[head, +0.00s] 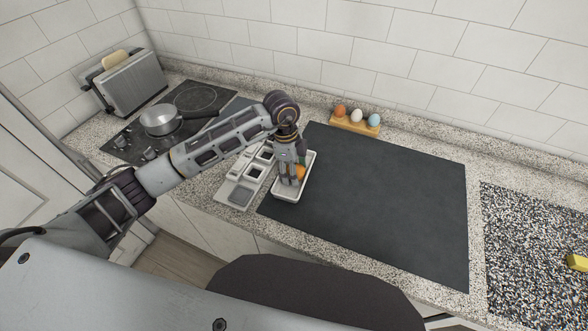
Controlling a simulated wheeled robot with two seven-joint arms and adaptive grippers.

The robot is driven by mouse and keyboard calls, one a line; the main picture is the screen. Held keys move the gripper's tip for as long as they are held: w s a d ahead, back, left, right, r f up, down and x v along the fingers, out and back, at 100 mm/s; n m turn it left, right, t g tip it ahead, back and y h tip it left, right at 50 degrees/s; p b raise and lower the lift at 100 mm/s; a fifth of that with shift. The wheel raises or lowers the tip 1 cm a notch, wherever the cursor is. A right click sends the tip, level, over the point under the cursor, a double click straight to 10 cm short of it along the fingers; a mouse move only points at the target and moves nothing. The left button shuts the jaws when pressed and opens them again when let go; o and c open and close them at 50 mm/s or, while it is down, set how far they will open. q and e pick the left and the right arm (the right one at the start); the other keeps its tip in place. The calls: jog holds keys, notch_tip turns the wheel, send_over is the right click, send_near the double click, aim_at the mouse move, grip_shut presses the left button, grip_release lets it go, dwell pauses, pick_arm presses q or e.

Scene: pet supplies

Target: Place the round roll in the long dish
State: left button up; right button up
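A long white dish (283,194) lies at the left edge of the dark mat. My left gripper (291,183) points down into the dish, with its fingertips low over the dish's floor. A small rounded orange item (301,172) shows right beside the fingers, with a bit of green above it. The fingers partly cover it, so I cannot tell whether they grip it or whether it rests in the dish. I cannot tell for sure that it is the round roll. My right gripper is out of view.
A grey tray with square recesses (240,196) stands left of the dish. A wooden holder (352,129) with three eggs is at the back. A pot (159,120) on the cooktop and a toaster (130,84) are far left. The dark mat (385,200) is clear.

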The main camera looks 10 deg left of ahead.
aim_at(288, 168)
pick_arm(q)
jog(key=o, duration=0.3)
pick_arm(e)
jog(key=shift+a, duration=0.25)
pick_arm(q)
jog(key=shift+r, duration=0.15)
notch_tip(288, 168, up, 12)
jog(key=a+b, duration=0.1)
jog(key=shift+a, duration=0.4)
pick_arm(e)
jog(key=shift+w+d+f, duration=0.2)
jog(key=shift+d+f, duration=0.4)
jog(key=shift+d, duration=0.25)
pick_arm(q)
jog(key=shift+w, duration=0.1)
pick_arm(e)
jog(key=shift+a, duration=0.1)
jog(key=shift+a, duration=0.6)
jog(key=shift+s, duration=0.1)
